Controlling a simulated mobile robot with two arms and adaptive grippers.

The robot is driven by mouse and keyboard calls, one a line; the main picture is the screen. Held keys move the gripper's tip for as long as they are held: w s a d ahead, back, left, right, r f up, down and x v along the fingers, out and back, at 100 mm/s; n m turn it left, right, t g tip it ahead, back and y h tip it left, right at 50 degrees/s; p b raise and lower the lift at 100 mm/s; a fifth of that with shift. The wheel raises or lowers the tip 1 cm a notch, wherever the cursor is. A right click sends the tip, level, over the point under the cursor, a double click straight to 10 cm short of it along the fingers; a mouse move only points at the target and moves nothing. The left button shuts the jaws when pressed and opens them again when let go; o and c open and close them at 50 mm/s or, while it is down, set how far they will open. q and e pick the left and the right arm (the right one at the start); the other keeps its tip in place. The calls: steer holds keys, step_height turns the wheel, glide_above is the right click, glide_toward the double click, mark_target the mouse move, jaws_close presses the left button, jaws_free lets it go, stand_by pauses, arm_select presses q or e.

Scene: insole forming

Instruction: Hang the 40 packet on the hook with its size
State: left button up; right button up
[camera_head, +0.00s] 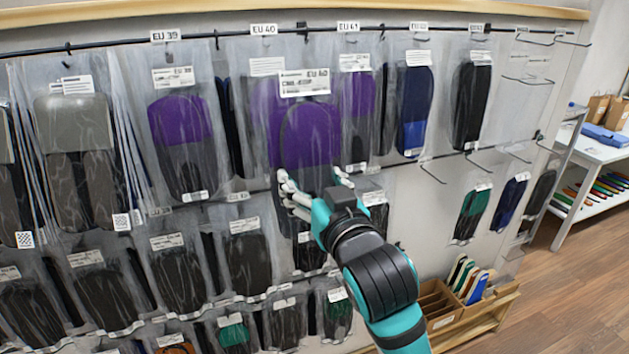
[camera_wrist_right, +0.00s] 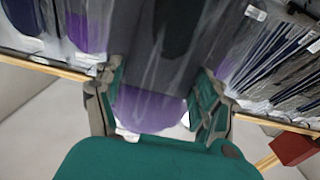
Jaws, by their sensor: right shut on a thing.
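My right gripper (camera_head: 316,184) is shut on the lower part of a clear packet (camera_head: 311,130) with a purple and dark insole. Its white label reads EU 40. The packet is upright in front of the upper rack, its top just below the rail between the EU 40 sign (camera_head: 263,29) and the EU 41 sign (camera_head: 348,26). I cannot tell whether it touches a hook. Another purple packet (camera_head: 262,105) hangs behind it under the EU 40 sign. The right wrist view shows the held packet (camera_wrist_right: 150,105) between the fingers (camera_wrist_right: 160,92). My left gripper is out of view.
Packets hang close on both sides, including a purple one (camera_head: 180,130) under EU 39 and a blue one (camera_head: 414,105) to the right. Lower rows are crowded with dark packets. Bare hooks (camera_head: 432,172) show at the right. A wooden box (camera_head: 440,305) stands below.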

steer(key=b+x, duration=0.1)
steer(key=x, duration=0.4)
steer(key=shift+w+a+f, duration=0.1)
steer(key=shift+w+a, duration=0.05)
steer(key=shift+w, duration=0.2)
steer(key=shift+w+a+b, duration=0.2)
steer(key=shift+w+b, duration=0.15)
steer(key=shift+w, duration=0.3)
